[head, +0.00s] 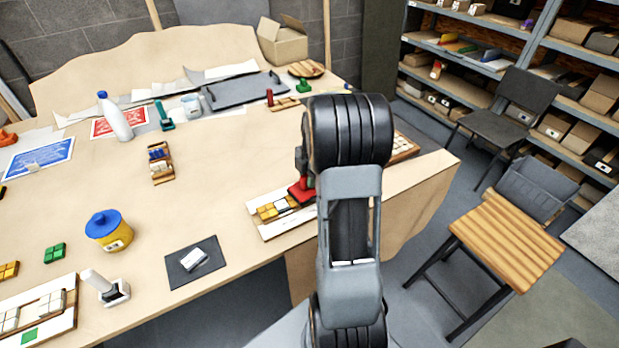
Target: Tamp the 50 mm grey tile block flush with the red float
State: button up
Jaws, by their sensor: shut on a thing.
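The red float (300,192) shows beside my arm, over the right end of a white mosaic panel (272,230). My gripper (307,177) is shut on the float from above and is mostly hidden behind my own arm. The panel lies near the table's front edge and bears yellow and white tile blocks (276,208) in a wooden frame. I cannot tell whether the float touches a tile or hovers over it. The 50 mm grey tile block cannot be made out; my arm and the float cover the panel's right part.
A blue-lidded yellow tub (108,232), a dark mat (195,263) with a pale block, and a white-handled tool (107,288) stand left on the table (220,205). Another panel (62,318) lies at the front left. A wooden stool (507,243) stands to the right.

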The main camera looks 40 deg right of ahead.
jog(key=shift+f+b, duration=0.5)
jog(key=shift+f, duration=0.15)
dwell(0.3)
jog(key=shift+s+a+f, duration=0.1)
jog(key=shift+s+f, duration=0.05)
jog(key=shift+f, duration=0.1)
dwell(1.8)
jog(key=shift+r+p, duration=2.1)
jog(key=shift+r, duration=1.6)
